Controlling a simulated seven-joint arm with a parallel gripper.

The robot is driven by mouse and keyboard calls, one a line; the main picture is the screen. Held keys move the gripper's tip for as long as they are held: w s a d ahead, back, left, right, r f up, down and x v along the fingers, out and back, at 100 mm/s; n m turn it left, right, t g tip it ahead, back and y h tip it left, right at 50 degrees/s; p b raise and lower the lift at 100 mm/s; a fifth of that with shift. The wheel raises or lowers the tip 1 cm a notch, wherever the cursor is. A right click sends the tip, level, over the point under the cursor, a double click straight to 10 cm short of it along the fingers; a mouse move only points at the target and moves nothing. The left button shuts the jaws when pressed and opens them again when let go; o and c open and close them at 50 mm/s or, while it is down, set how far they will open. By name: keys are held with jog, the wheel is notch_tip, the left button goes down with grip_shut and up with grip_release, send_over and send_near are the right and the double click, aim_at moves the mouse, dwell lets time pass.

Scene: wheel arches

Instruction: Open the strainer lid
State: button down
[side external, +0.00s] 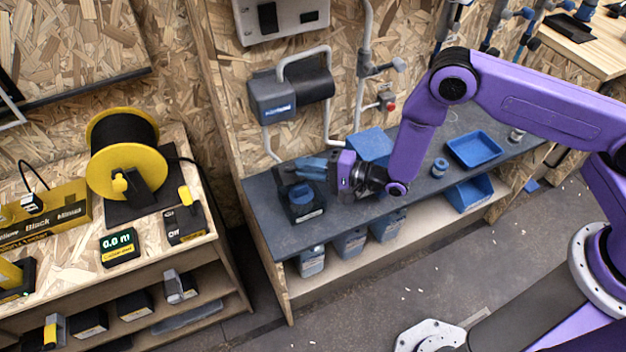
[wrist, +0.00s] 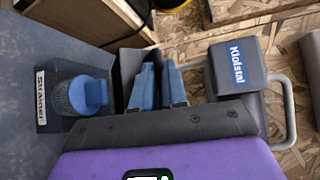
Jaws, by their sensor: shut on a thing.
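The strainer (side external: 305,212) is a dark box with a white label, near the left end of the grey bench. A round blue part (wrist: 88,95) with a raised tab sits on it in the wrist view. A dark panel (wrist: 127,72), which looks like the lid, stands beside it, partly hidden by the fingers; its joint to the box is not clear. My gripper (side external: 313,167) has blue fingers, which also show in the wrist view (wrist: 159,85). It is shut, apparently on the dark panel, above and behind the box. The grip point itself is hidden.
A grey wall unit (side external: 272,97) labelled Kloistal, with pipes, is close behind my gripper. A blue bin (side external: 370,146) stands behind my wrist, and a blue tray (side external: 473,149) lies further right. The bench's left front is clear.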

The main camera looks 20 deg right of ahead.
jog(key=shift+w+r+m+g, duration=0.35)
jog(key=shift+w+m+g, duration=0.05)
jog(key=shift+w+m, duration=0.1)
jog(key=shift+h, duration=0.3)
jog(key=w, duration=0.2)
jog(key=w+r, duration=0.1)
jog(key=w, duration=0.4)
jog(key=shift+w+r, duration=0.35)
jog(key=shift+r, duration=0.05)
jog(key=shift+w+r, duration=0.15)
jog(key=shift+w, duration=1.1)
jog(key=shift+d, duration=0.1)
jog(key=c, duration=1.2)
grip_release()
jog(key=shift+o, duration=0.2)
jog(key=shift+s, duration=0.1)
jog(key=v, duration=1.7)
jog(key=shift+s+f, duration=0.25)
jog(key=shift+f, duration=0.05)
